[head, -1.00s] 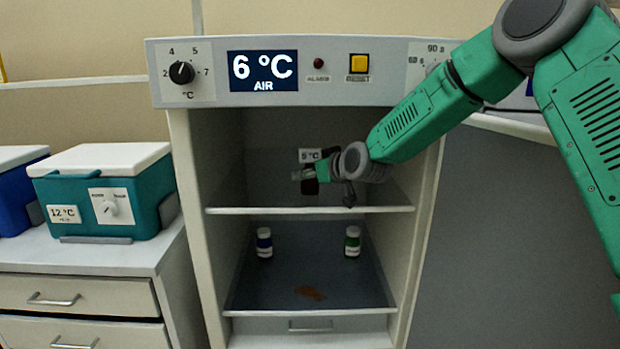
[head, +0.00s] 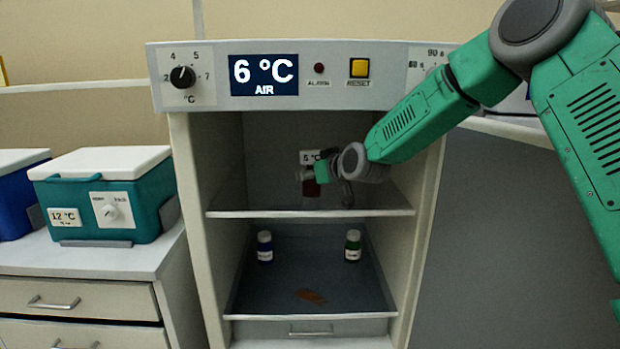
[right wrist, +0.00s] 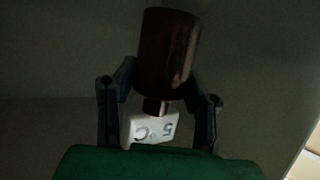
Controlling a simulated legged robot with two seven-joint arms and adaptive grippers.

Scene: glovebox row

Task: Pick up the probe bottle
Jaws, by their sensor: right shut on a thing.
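The probe bottle (head: 311,189) is dark brown-red and shows small in the head view, at my right gripper (head: 322,172) inside the open cabinet, above the upper shelf. In the right wrist view the bottle (right wrist: 168,50) sits between the two fingers of my right gripper (right wrist: 160,88), which is shut on it. A white tag reading 5 °C (right wrist: 152,128) shows by the bottle's narrow end; the tag (head: 313,156) also shows above the gripper in the head view. Whether the bottle touches the shelf is hard to tell. My left gripper is not in view.
The upper shelf (head: 255,213) has a pale front edge. Below, a blue-labelled bottle (head: 265,246) and a green-labelled bottle (head: 353,245) stand on the lower shelf near an orange-brown stain (head: 311,296). Cabinet side walls flank my arm. A teal cooler (head: 100,195) stands left.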

